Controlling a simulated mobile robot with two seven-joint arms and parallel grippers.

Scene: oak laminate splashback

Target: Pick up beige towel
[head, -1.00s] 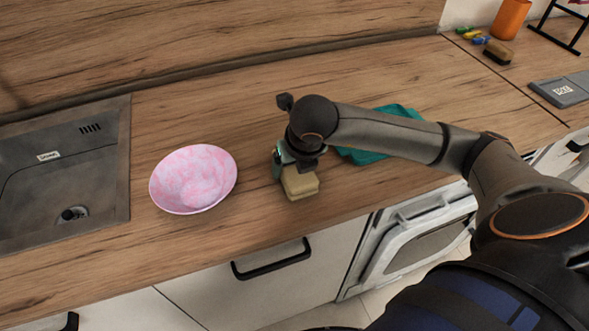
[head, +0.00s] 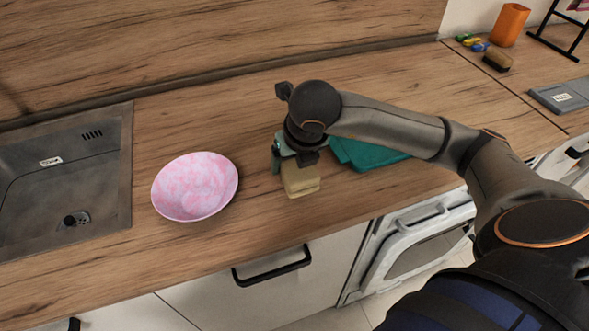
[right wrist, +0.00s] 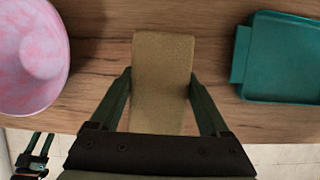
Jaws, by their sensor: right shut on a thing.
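The beige towel (head: 300,180) is a small folded block at the counter's front part, just right of the pink bowl. In the right wrist view the towel (right wrist: 162,80) lies between the two green fingers. My right gripper (head: 290,168) is above it and shut on it, a finger on each side. I cannot tell for sure whether the towel is clear of the counter. My left gripper is not in the head view.
A pink-and-white bowl (head: 196,186) stands to the left, beside the sink (head: 95,200). A teal tray (head: 362,155) lies to the right, partly behind my arm. An orange cup (head: 509,25), a brush (head: 497,56) and a grey scale-like device (head: 562,96) are far right.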

